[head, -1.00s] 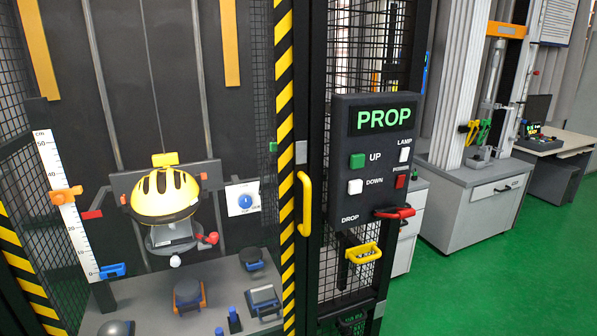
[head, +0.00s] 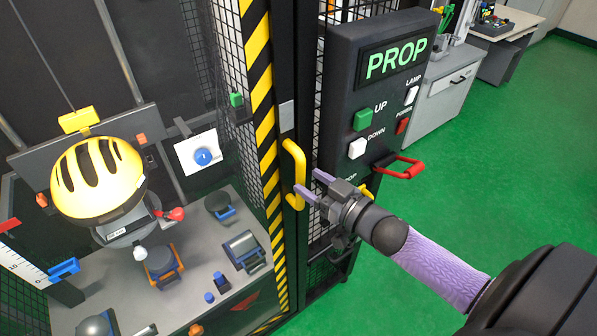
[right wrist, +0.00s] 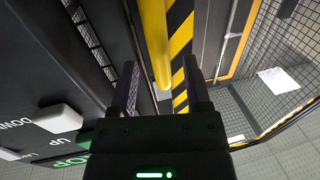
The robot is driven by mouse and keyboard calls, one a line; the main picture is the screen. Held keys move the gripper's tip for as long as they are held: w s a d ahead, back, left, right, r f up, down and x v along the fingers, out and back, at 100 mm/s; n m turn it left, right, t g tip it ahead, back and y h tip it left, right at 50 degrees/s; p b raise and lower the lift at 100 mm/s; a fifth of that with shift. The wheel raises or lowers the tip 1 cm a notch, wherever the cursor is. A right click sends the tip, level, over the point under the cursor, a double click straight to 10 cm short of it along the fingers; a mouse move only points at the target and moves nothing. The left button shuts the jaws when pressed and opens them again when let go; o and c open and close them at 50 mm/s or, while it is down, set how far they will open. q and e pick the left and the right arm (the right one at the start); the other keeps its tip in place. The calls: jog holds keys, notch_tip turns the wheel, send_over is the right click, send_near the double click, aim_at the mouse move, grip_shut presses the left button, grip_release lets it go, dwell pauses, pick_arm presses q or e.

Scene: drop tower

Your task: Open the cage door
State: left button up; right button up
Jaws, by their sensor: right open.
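The cage door's yellow handle (head: 300,168) is an upright bar on a dark frame beside the black and yellow striped edge (head: 262,95). The cage door looks shut. My right gripper (head: 308,181) is open and empty, with its fingertips right at the handle in the head view. In the right wrist view the handle (right wrist: 154,45) runs between the two spread fingers (right wrist: 160,66). I cannot tell how deep it sits between them, and no grip shows. My left gripper is not in view.
A black control box (head: 345,105) reading PROP, with buttons and a red lever (head: 405,170), stands close right of the handle. Inside the cage are a yellow helmet (head: 97,178) and several small parts on a grey base. Green floor (head: 490,150) lies open to the right.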

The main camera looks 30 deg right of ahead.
aim_at(304, 178)
jog(key=shift+x, duration=1.7)
grip_shut()
